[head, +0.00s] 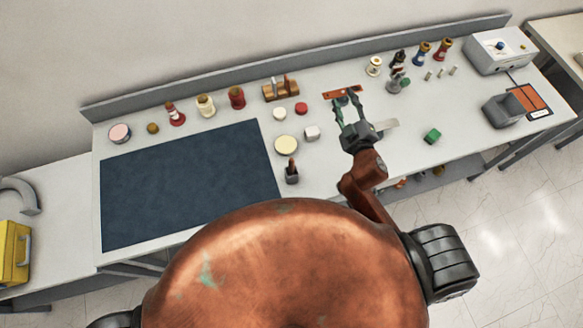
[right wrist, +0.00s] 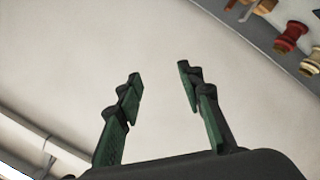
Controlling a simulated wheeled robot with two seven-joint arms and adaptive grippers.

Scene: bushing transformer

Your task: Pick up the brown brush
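My right gripper (head: 348,106) is open and empty, its two green fingers apart, above the back middle of the workbench. Its fingers (right wrist: 161,85) also show apart in the right wrist view, with nothing between them. A small dark holder (head: 292,178) with a brown upright piece (head: 292,163), perhaps the brown brush, stands right of the dark mat, left of and nearer than my right gripper. It is too small to be sure. An orange-brown flat piece (head: 333,94) lies by my right fingertips, partly hidden by them. My left gripper is not in view.
The dark blue mat (head: 185,185) covers the bench's left part. A wooden rack (head: 280,90), a cream round lid (head: 286,144) and a white block (head: 312,133) lie around the middle. A grey box (head: 498,50) stands back right.

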